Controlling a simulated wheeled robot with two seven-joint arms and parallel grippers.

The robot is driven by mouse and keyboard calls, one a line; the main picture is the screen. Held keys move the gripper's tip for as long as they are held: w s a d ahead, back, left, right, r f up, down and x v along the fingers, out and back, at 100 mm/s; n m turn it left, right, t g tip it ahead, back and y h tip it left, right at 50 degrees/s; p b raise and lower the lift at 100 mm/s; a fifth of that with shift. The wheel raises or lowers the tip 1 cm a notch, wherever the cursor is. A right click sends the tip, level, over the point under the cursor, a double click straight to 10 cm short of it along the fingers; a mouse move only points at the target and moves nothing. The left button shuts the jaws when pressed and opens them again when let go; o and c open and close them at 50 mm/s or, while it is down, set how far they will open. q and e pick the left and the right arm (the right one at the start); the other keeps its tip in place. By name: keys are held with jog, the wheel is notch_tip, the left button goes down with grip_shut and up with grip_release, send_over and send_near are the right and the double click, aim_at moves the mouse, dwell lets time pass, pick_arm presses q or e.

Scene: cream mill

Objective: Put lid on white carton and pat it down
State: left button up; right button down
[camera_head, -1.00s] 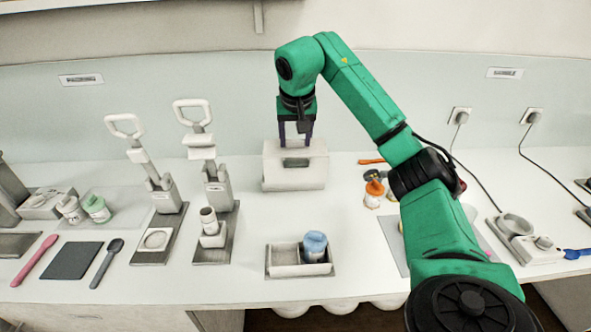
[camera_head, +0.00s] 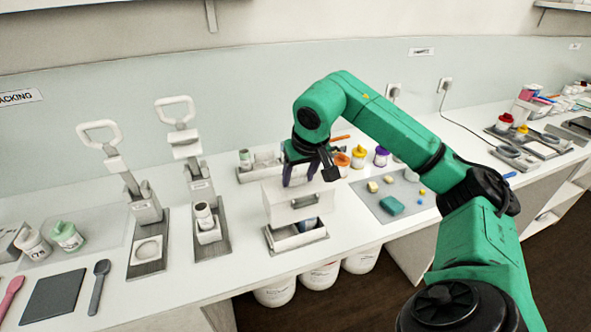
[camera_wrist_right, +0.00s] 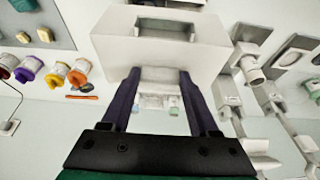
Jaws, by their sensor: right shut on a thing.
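My right gripper (camera_head: 300,178) is shut on the white lid (camera_head: 284,204), a boxy cover with a slot in its front face. The gripper grips it from above. The lid also fills the top middle of the right wrist view (camera_wrist_right: 118,50), between the fingertips (camera_wrist_right: 158,75). The white carton (camera_head: 284,243) is open and sits on a dark base at the counter's front. My left gripper is not in view.
Behind the lid is a tray (camera_head: 246,176) with a small jar (camera_head: 245,158). Coloured jars (camera_head: 359,157) and a grey mat (camera_head: 372,207) lie to the right. Two handled presses (camera_head: 145,205) stand to the left.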

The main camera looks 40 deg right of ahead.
jog(key=shift+w+d+f, duration=0.1)
jog(key=shift+d+f, duration=0.25)
jog(key=shift+a+r, duration=0.1)
jog(key=shift+r, duration=0.05)
jog(key=shift+s+a+r, duration=0.1)
jog(key=shift+a+r, duration=0.1)
jog(key=shift+a, duration=0.25)
jog(key=shift+s+a+r, duration=0.1)
jog(key=shift+a+r, duration=0.1)
jog(key=shift+a, duration=0.2)
jog(key=shift+d+p, duration=0.1)
jog(key=shift+p, duration=0.25)
jog(key=shift+d+f, duration=0.2)
jog(key=shift+d, duration=0.1)
jog(key=shift+a, duration=0.2)
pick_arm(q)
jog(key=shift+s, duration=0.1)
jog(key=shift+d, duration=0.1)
pick_arm(e)
jog(key=shift+d+f, duration=0.1)
jog(key=shift+d, duration=0.05)
jog(key=shift+f, duration=0.1)
